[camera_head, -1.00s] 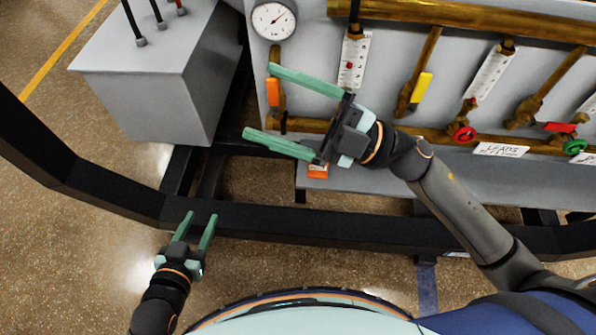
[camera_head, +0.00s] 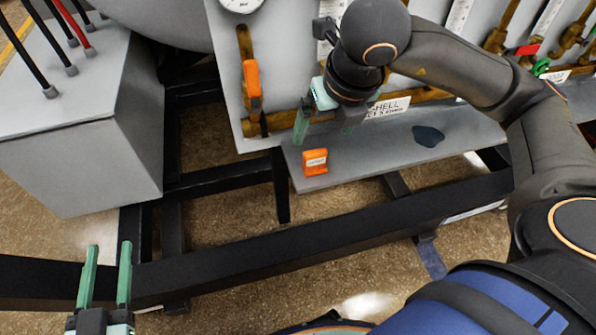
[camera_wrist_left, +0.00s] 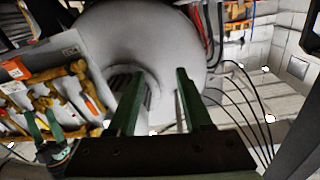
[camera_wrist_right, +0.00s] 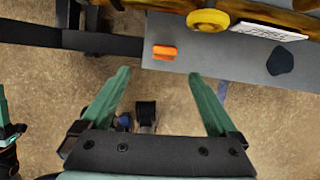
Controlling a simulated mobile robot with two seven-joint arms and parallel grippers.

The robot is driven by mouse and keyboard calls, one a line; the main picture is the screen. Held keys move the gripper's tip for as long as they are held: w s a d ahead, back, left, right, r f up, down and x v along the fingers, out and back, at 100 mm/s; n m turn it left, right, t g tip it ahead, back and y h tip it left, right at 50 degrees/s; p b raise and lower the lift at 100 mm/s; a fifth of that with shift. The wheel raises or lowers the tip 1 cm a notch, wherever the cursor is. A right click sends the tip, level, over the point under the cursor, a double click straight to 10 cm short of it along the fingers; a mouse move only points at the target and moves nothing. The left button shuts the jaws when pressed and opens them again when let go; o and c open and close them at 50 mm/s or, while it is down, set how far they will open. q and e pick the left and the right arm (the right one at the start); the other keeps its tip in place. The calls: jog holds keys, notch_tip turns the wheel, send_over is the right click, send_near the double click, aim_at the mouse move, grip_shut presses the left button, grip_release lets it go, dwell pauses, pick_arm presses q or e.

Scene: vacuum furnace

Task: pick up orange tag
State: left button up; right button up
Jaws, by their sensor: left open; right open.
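The orange tag (camera_head: 315,162) is a small orange block with a pale label. It lies on the grey shelf (camera_head: 372,160) near its left end, below the pipe panel. In the right wrist view the tag (camera_wrist_right: 164,51) shows just beyond and between the open fingertips, apart from them. My right gripper (camera_wrist_right: 160,73) is open and empty. In the head view its wrist hides much of it, and one green finger shows up and left of the tag. My left gripper (camera_head: 105,255) is open and empty at the lower left, far from the tag.
An orange valve handle (camera_head: 251,78) is on the panel above the shelf. A dark patch (camera_head: 428,136) lies on the shelf to the right. A black frame beam (camera_head: 330,230) runs in front of the shelf. A grey box (camera_head: 85,130) stands at the left.

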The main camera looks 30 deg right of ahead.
aim_at(316, 152)
jog(key=shift+m+h, duration=0.3)
jog(key=x, duration=0.2)
jog(key=b+x, duration=0.1)
jog(key=x, duration=0.1)
jog(key=d+b+x, duration=0.1)
jog(key=x, duration=0.1)
jog(key=shift+w+d+f, duration=0.1)
jog(key=shift+w+f, duration=0.15)
jog(key=shift+w, duration=0.15)
jog(key=x, duration=0.2)
jog(key=b+x, duration=0.1)
jog(key=x, duration=0.2)
jog(key=shift+a+f, duration=0.3)
pick_arm(q)
jog(key=s+r+m+t+h, duration=0.2)
jog(key=s+r+m+h, duration=0.1)
jog(key=r, duration=0.5)
jog(key=s+d+r+m+t+h, duration=0.1)
jog(key=s+r+m+t+h, duration=0.2)
jog(key=r+h, duration=0.2)
notch_tip(316, 152, up, 3)
jog(key=shift+d+r+m, duration=0.15)
jog(key=shift+m, duration=0.15)
pick_arm(e)
jog(key=c, duration=1.4)
pick_arm(q)
jog(key=shift+w, duration=0.1)
pick_arm(e)
jog(key=shift+r, duration=0.1)
